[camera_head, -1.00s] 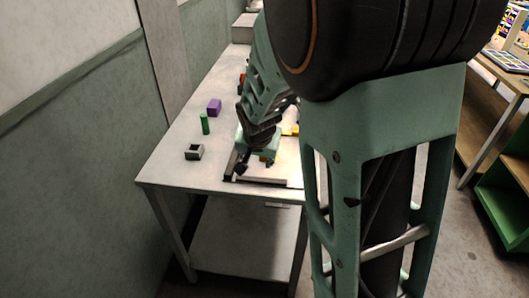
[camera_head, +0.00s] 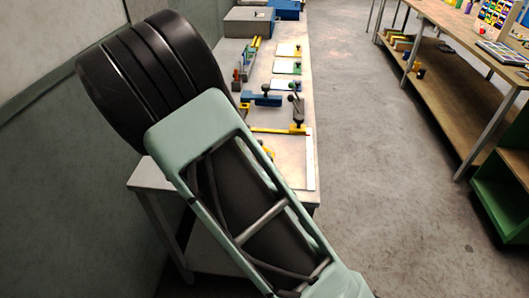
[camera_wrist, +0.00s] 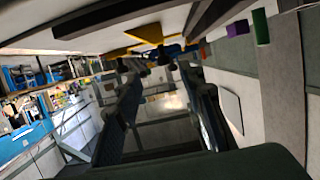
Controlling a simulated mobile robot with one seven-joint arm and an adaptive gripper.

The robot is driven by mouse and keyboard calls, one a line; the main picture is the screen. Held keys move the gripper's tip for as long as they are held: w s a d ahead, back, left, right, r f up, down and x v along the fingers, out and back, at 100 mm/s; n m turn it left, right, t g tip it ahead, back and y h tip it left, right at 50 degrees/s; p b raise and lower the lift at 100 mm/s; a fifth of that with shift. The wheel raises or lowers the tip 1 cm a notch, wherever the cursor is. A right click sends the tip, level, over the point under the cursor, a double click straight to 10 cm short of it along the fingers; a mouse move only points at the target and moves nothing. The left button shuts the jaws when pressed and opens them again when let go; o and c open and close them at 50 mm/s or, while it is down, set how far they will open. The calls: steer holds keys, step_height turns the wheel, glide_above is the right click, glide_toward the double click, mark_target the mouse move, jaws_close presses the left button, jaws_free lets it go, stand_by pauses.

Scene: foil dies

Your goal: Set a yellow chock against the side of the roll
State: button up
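My gripper (camera_wrist: 160,78) shows in the wrist view with its two dark fingers spread apart. I see nothing held between them. In the head view my arm covers the near left of the bench and hides the gripper. Yellow pieces (camera_wrist: 148,33) show beyond the fingers in the wrist view, apart from them. A yellow bar (camera_head: 278,130) lies on the bench in the head view, beside my arm. I cannot tell which yellow piece is a chock. I cannot make out the roll in either view.
The white bench (camera_head: 308,165) runs away along the wall, with several clamp-like fixtures and a blue tool (camera_head: 262,99). A purple block (camera_wrist: 238,23) and a green cylinder (camera_wrist: 260,26) show in the wrist view. Grey floor (camera_head: 375,170) is clear between bench and wooden shelving (camera_head: 455,100).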

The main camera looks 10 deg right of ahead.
steer(key=x, duration=0.4)
steer(key=shift+w+d, duration=0.1)
steer(key=shift+w, duration=0.25)
steer(key=shift+w+a+r+p+x, duration=0.1)
steer(key=shift+r+p+x, duration=0.1)
steer(key=shift+x, duration=0.7)
steer(key=shift+w+a+r+p+x, duration=0.1)
steer(key=shift+p+x, duration=0.05)
steer(key=shift+x, duration=0.75)
steer(key=shift+r+p+x, duration=0.1)
steer(key=shift+p+x, duration=0.1)
steer(key=shift+x, duration=0.7)
steer(key=shift+c, duration=0.4)
jaws_close()
